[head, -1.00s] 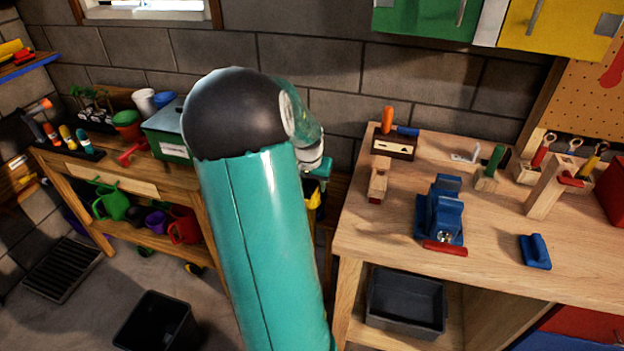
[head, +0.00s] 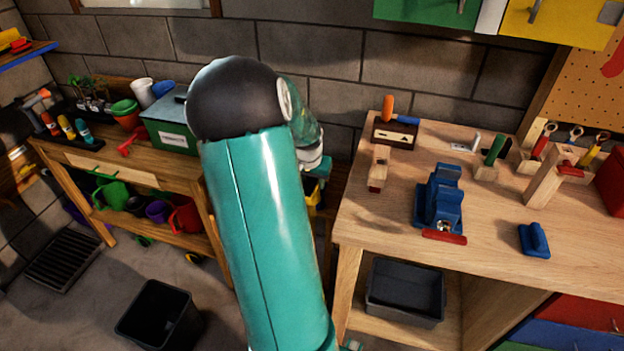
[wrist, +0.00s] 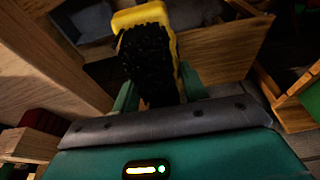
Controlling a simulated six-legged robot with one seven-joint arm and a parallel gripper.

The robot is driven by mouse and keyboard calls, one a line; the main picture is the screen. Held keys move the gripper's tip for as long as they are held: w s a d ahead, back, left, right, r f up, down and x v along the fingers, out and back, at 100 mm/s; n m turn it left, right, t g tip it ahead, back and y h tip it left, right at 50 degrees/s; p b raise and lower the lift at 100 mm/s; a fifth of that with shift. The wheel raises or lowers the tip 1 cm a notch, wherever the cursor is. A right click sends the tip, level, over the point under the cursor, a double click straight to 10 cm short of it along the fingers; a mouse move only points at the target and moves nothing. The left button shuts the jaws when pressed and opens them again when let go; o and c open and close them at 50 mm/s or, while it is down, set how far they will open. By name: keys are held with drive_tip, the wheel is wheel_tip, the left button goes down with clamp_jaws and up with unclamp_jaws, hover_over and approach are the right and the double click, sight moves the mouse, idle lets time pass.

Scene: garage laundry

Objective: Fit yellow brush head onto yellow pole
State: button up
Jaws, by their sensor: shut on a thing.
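The yellow brush head (wrist: 145,17) with black bristles shows in the wrist view, between the two fingers of my gripper (wrist: 158,90). My gripper is shut on it, and the bristles face the camera. In the head view my own arm hides most of my gripper (head: 318,172). A small patch of yellow, likely the brush head (head: 312,196), shows just below it, in the gap between the two benches. I cannot make out the yellow pole in either view.
A wooden workbench (head: 400,225) with a blue vise (head: 440,200) stands at the right, a grey bin (head: 405,292) on its lower shelf. A potting bench (head: 75,165) stands at the left. A black bin (head: 160,315) stands on the floor, with bare floor around it.

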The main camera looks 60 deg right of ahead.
drive_tip(key=shift+f, duration=1.45)
idle(0.5)
drive_tip(key=o, duration=1.1)
drive_tip(key=shift+r, duration=0.1)
drive_tip(key=v, duration=1.3)
drive_tip(key=shift+a+r, duration=0.15)
drive_tip(key=shift+r, duration=0.15)
